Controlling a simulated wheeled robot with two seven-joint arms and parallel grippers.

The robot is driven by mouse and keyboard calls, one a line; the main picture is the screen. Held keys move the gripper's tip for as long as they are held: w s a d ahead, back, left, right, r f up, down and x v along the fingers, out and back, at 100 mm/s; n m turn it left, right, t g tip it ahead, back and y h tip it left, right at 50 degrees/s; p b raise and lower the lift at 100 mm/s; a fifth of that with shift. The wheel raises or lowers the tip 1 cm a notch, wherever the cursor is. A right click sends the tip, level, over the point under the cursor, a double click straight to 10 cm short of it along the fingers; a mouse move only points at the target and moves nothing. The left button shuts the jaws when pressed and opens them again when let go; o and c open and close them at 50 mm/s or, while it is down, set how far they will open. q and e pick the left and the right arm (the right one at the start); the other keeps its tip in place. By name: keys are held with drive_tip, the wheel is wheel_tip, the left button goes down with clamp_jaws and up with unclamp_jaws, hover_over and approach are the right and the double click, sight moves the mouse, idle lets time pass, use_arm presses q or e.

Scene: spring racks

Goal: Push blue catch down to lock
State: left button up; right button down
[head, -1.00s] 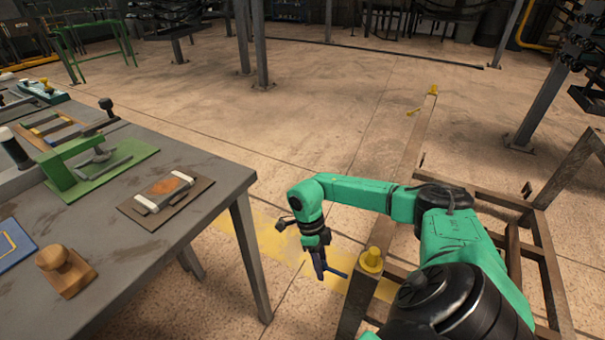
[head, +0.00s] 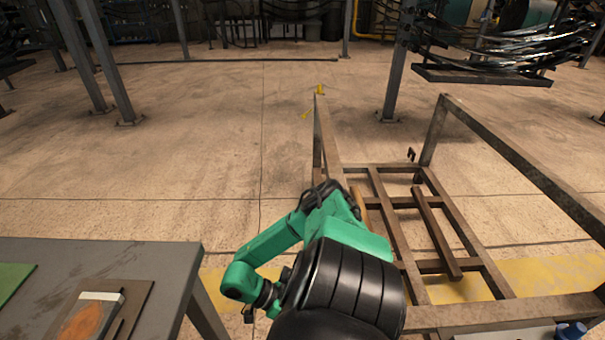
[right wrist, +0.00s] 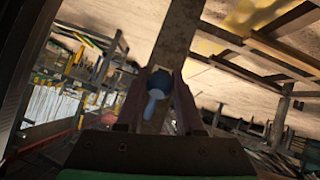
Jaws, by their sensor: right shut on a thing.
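The blue catch (head: 572,331) shows at the bottom edge of the head view, at the right end of the brown frame's near rail. In the right wrist view the blue catch (right wrist: 155,88) is a round knob with a short handle. My right gripper (right wrist: 157,85) is shut on it, with one dark reddish finger on each side. I cannot tell how far down the catch sits. The right arm does not show clearly in the head view.
The brown metal frame (head: 384,215) stands on the floor, with a yellow catch (head: 320,89) at its far left corner. A grey table (head: 165,262) is at the lower left. The tan floor beyond is open up to the grey posts and dark racks.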

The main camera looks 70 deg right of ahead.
drive_tip(key=shift+f, duration=0.1)
use_arm(q)
drive_tip(key=shift+w+d, duration=0.1)
drive_tip(key=shift+w, duration=0.35)
drive_tip(key=shift+s, duration=0.1)
use_arm(e)
drive_tip(key=c, duration=0.5)
unclamp_jaws()
drive_tip(key=shift+c, duration=0.2)
use_arm(q)
drive_tip(key=shift+s, duration=0.3)
drive_tip(key=r+p, duration=0.3)
drive_tip(key=p, duration=0.1)
drive_tip(key=shift+s+a+r, duration=0.2)
drive_tip(key=shift+s+r, duration=0.1)
drive_tip(key=shift+r, duration=0.05)
use_arm(e)
drive_tip(key=v, duration=1.4)
drive_tip(key=shift+w, duration=0.15)
